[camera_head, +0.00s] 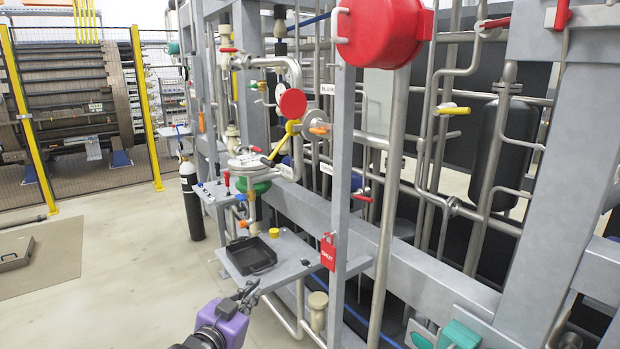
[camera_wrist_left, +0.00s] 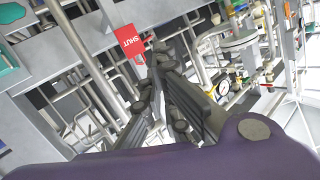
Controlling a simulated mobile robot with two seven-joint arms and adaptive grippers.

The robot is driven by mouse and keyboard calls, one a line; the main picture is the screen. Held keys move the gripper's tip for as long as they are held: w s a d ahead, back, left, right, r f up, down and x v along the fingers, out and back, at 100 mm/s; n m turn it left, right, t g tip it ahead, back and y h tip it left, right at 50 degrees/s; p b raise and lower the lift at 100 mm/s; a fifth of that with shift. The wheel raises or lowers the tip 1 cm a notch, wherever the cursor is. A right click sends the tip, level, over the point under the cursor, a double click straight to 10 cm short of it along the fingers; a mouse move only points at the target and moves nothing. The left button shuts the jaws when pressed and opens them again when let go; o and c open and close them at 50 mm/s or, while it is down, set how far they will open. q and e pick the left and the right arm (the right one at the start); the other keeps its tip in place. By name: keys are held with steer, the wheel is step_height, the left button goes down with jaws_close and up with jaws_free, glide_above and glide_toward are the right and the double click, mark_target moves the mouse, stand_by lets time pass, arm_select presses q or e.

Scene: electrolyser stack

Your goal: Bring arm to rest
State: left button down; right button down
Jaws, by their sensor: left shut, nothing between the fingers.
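My left gripper (camera_head: 246,291) shows at the bottom of the head view, with its purple wrist below it. It is in front of and below the small grey shelf on the stack frame. Its dark fingers are shut with nothing between them, and they fill the middle of the left wrist view (camera_wrist_left: 158,58). My right gripper is not in either view.
A black tray (camera_head: 250,257) and a yellow cap sit on the grey shelf (camera_head: 288,283). A red "SHUT" tag (camera_head: 328,252) hangs on the post beside it. Pipes and valves fill the right side. A gas cylinder (camera_head: 190,200) stands behind.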

arm_select(q)
steer(key=s+a+f+n+g+y, duration=0.1)
steer(key=s+a+f+n+y, duration=0.1)
steer(key=s+f, duration=0.75)
steer(key=s+a+f+n+g+y, duration=0.1)
steer(key=s+a+f, duration=0.1)
steer(key=s+f, duration=0.75)
steer(key=s+f+n+g, duration=0.1)
steer(key=s+f, duration=0.2)
steer(key=s, duration=0.5)
steer(key=s+a+f+n+g+y+p, duration=0.1)
steer(key=s+f+g, duration=0.1)
steer(key=s, duration=0.7)
steer(key=s+a+f+n+g, duration=0.1)
steer(key=s+f, duration=0.4)
steer(key=s, duration=0.4)
steer(key=shift+g+y+p, duration=0.3)
steer(key=shift+y+p, duration=0.05)
steer(key=shift+y, duration=0.05)
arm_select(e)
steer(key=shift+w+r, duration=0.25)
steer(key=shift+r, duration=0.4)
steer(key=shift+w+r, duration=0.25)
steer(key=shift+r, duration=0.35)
arm_select(q)
steer(key=shift+a+f, duration=0.1)
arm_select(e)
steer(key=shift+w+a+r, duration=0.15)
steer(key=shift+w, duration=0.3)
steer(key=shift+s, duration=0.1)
